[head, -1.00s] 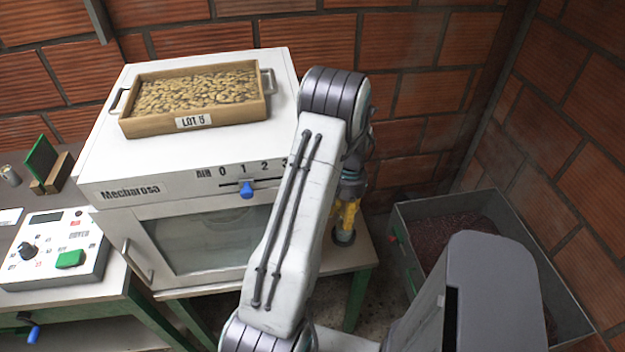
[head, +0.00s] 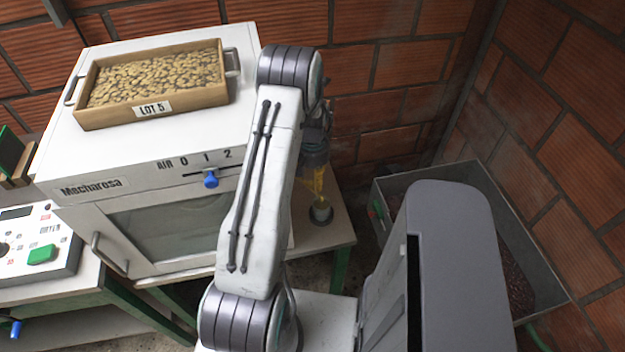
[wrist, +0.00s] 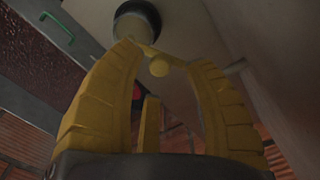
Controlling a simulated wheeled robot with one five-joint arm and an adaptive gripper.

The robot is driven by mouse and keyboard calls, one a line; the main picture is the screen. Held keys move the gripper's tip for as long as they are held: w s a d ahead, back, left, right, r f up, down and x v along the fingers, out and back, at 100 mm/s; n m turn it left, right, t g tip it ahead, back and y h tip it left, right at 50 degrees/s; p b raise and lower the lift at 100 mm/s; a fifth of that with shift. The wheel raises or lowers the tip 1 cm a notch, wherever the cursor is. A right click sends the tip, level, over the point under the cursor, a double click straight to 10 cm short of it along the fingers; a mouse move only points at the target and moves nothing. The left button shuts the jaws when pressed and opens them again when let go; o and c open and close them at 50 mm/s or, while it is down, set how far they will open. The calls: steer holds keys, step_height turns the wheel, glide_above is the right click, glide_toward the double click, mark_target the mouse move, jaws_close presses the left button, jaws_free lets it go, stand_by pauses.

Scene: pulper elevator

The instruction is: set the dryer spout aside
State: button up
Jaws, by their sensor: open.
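My gripper (head: 316,185) hangs at the right side of the dryer, partly hidden behind my arm. Its yellow fingers are open and point down in the wrist view (wrist: 165,55). A small pale round piece with a dark end, perhaps the spout (head: 320,211), stands just below the fingertips on the table. It also shows beyond the fingertips in the wrist view (wrist: 133,25). A thin yellowish bar with a small ball (wrist: 159,66) shows between the fingers; I cannot tell what it belongs to. I see nothing clearly held.
The white dryer (head: 130,160) carries a wooden tray (head: 100,119) of beans and a blue slider (head: 211,179). A grey bin (head: 390,180) of dark contents stands at the right, by the brick wall. A control box (head: 62,262) is at the left. Some table (head: 335,240) is bare.

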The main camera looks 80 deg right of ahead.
steer(key=shift+f, duration=1.15)
jaws_close()
